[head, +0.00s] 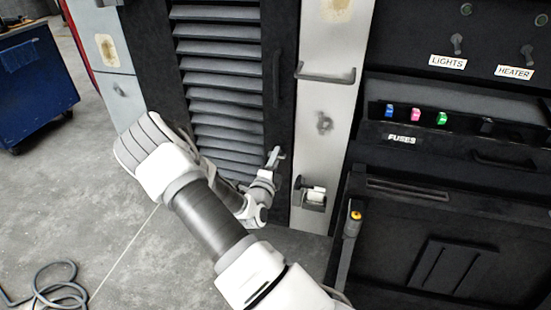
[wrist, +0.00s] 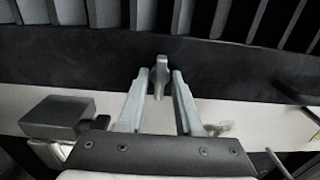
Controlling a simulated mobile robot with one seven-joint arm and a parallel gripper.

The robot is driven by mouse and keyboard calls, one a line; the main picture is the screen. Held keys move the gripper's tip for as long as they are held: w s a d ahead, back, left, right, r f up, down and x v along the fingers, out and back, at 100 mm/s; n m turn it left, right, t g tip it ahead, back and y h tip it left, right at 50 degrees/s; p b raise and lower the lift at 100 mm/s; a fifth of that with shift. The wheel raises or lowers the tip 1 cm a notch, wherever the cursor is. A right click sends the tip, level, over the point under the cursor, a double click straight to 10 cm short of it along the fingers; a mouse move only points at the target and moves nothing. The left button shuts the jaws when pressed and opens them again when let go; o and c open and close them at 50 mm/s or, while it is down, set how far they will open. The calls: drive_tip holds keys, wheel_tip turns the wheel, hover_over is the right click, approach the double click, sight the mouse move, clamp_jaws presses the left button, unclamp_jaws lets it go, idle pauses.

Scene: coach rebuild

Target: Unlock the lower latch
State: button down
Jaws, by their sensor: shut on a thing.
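The lower latch is a small grey metal lever (wrist: 160,74) on the black frame of the louvred door. In the wrist view it stands upright between the tips of my gripper (wrist: 158,82), its lower end between the two grey fingers. In the head view the latch (head: 274,153) shows at the door's lower right edge, with my gripper (head: 270,166) at it from below. My gripper is shut on the latch. The exact contact is hard to see, as my wrist and arm cover part of this area.
The louvred door (head: 215,75) is closed. To its right are a pale post with a grab handle (head: 326,75) and a small bracket (head: 312,194). A fuse panel (head: 440,125) stands further right. A blue cabinet (head: 35,85) and coiled cable (head: 50,285) are left; the floor between is clear.

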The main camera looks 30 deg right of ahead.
drive_tip(key=shift+m+p, duration=4)
drive_tip(key=shift+m, duration=4.9)
drive_tip(key=c, duration=0.6)
unclamp_jaws()
drive_tip(key=shift+a, duration=0.1)
